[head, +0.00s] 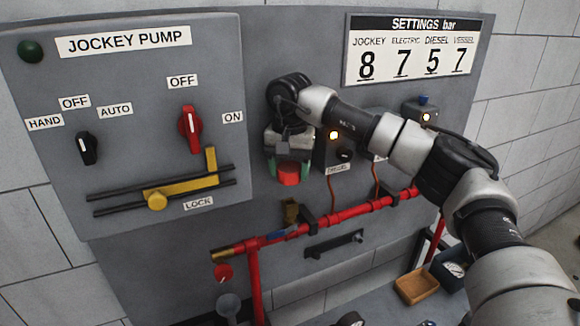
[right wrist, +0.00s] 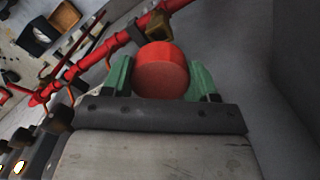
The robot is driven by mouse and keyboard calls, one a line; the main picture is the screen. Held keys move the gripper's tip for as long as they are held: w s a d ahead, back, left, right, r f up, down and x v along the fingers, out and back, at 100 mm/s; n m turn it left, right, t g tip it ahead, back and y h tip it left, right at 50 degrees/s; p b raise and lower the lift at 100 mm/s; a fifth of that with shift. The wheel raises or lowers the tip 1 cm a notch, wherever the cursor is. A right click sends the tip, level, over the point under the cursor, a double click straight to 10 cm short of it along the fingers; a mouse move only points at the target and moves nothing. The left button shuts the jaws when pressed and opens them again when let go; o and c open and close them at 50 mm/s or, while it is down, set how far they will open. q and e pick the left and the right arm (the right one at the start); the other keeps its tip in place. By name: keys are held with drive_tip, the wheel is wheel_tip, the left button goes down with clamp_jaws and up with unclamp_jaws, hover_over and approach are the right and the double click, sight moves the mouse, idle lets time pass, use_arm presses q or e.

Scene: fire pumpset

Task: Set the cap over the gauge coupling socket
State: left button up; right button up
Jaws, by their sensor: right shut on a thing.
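The cap, a short red cylinder (head: 289,176), is held between the green fingers of my right gripper (head: 288,172), in front of the grey panel. In the right wrist view the red cap (right wrist: 161,70) sits between both fingertips, its round face showing. A brass fitting (head: 290,211) stands on the red pipe just below the cap in the head view, with a clear gap between them. It also shows beyond the cap in the right wrist view (right wrist: 183,20). I cannot tell surely whether this fitting is the gauge coupling socket. My left gripper is not in view.
The jockey pump box (head: 130,110) with its yellow sliding bolt juts out at left. A red pipe (head: 345,215) runs across the panel below my arm. A black bar handle (head: 334,244) is under it. A tan tray (head: 416,286) and a gauge (head: 454,268) are at lower right.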

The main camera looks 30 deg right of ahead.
sight(290, 202)
drive_tip(key=shift+f+b, duration=0.3)
drive_tip(key=shift+f, duration=0.35)
drive_tip(key=shift+f+b, duration=0.75)
drive_tip(key=shift+f, duration=1.05)
drive_tip(key=shift+s, duration=0.1)
drive_tip(key=shift+f+b, duration=1.2)
drive_tip(key=shift+f, duration=0.75)
drive_tip(key=o, duration=1.1)
drive_tip(key=shift+c, duration=0.2)
